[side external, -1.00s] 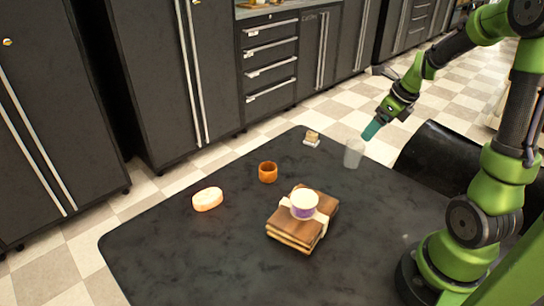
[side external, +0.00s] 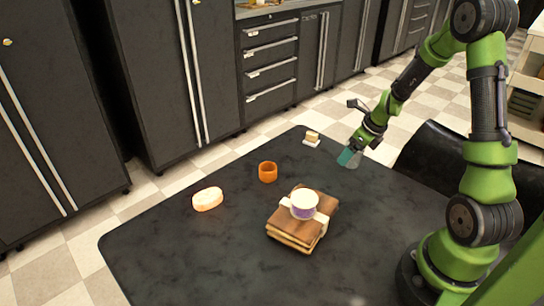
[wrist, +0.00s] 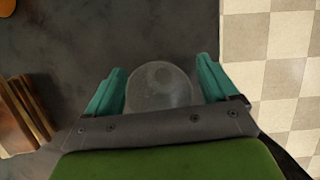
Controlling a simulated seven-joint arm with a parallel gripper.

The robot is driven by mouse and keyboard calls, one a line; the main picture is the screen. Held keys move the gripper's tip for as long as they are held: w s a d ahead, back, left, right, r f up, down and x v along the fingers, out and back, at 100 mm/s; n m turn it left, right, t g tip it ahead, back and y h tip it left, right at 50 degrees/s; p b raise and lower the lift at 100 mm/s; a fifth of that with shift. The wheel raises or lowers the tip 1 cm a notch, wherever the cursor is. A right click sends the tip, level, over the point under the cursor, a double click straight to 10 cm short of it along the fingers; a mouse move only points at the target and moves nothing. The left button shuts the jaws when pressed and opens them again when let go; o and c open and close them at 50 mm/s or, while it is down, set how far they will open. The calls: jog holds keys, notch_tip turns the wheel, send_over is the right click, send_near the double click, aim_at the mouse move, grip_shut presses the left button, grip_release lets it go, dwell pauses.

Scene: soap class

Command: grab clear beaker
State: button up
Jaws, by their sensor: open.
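The clear beaker (wrist: 160,88) stands on the dark table, near its far right edge in the side external view. In the wrist view it lies between the two teal fingers of my gripper (wrist: 163,92), with a gap on each side. The gripper is open. In the side external view my gripper (side external: 350,158) is down at the beaker and hides most of it. I cannot tell whether a finger touches it.
On the dark table (side external: 180,260) are an orange cup (side external: 268,172), a pale soap bar (side external: 207,199), a small dish with a yellowish block (side external: 312,139), and wooden boards (side external: 290,236) bearing a white-and-purple jar (side external: 304,204). A black chair (side external: 440,155) stands close to the right.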

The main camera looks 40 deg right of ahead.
jog(key=shift+c, duration=0.3)
jog(key=c, duration=1)
jog(key=shift+r, duration=0.1)
